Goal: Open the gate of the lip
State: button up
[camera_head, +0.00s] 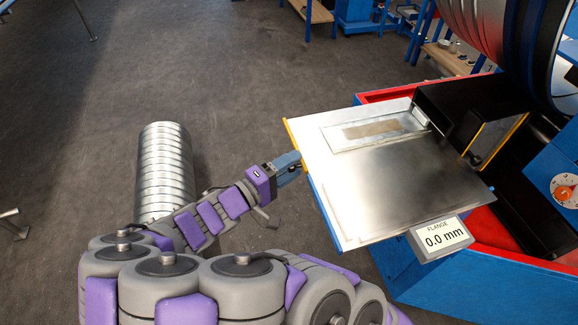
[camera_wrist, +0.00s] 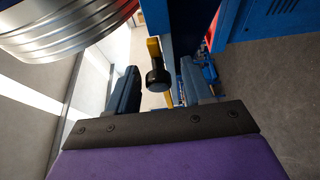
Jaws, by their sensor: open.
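A flat metal table (camera_head: 390,185) belongs to the machine with the sign "FLANGE 0.0 mm" (camera_head: 441,237). At its right, a dark panel with a yellow edge (camera_head: 497,135), possibly the gate, stands by a black housing; a small black knob (camera_head: 476,161) is low on it. My gripper (camera_head: 294,164) is open beside the table's left edge, well away from that panel. In the wrist view, my gripper (camera_wrist: 159,84) frames a black round knob (camera_wrist: 157,77) below a yellow bar (camera_wrist: 153,47). The knob appears beyond the fingers, and I see no contact.
A large ribbed duct (camera_head: 472,30) is above the machine at upper right. An orange dial (camera_head: 565,190) is on the blue cabinet. The floor at upper left is mostly clear.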

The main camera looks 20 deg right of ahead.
grip_shut()
jog(key=shift+f, duration=0.1)
dwell(0.3)
jog(key=shift+a, duration=0.1)
